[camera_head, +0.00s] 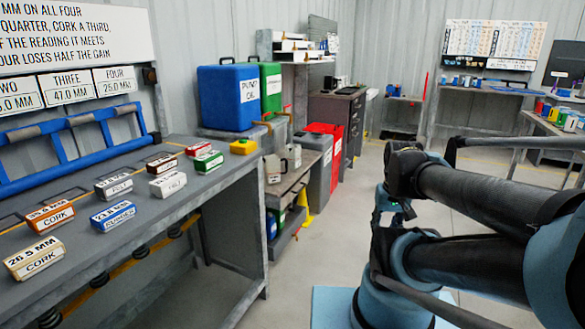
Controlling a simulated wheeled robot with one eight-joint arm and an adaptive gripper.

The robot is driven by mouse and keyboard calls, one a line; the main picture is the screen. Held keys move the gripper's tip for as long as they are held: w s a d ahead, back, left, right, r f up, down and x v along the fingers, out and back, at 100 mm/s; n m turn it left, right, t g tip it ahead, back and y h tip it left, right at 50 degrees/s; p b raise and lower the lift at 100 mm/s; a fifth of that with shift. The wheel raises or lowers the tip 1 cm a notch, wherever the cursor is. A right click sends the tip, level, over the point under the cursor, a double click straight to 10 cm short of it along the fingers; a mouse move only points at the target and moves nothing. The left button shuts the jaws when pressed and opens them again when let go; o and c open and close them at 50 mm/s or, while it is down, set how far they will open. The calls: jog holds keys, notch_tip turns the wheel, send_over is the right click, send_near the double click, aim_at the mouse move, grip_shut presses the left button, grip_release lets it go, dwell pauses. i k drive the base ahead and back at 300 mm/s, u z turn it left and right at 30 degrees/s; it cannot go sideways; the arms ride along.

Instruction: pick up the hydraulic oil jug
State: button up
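Two small pale jug-like containers stand on a low shelf behind the workbench. One jug (272,169) is nearer and the other jug (293,158) is just right of it. I cannot read any label on them, so I cannot tell which, if either, is the hydraulic oil jug. A yellow container (243,147) sits at the far end of the workbench. My folded arm fills the right side, well apart from the jugs. I cannot make out my gripper's fingers.
The workbench (237,182) holds several labelled blocks, including CORK ones. A large blue container (228,96) and a green one (271,86) stand behind it. A red bin (325,142) and a grey bin (318,172) stand right of the shelf. The floor (330,245) between bench and arm is clear.

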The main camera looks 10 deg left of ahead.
aim_at(292, 151)
jog(key=k, duration=0.35)
jog(key=z, duration=0.55)
jog(key=i, duration=1.95)
jog(key=u, duration=0.85)
jog(key=i, duration=0.35)
jog(key=u, duration=0.3)
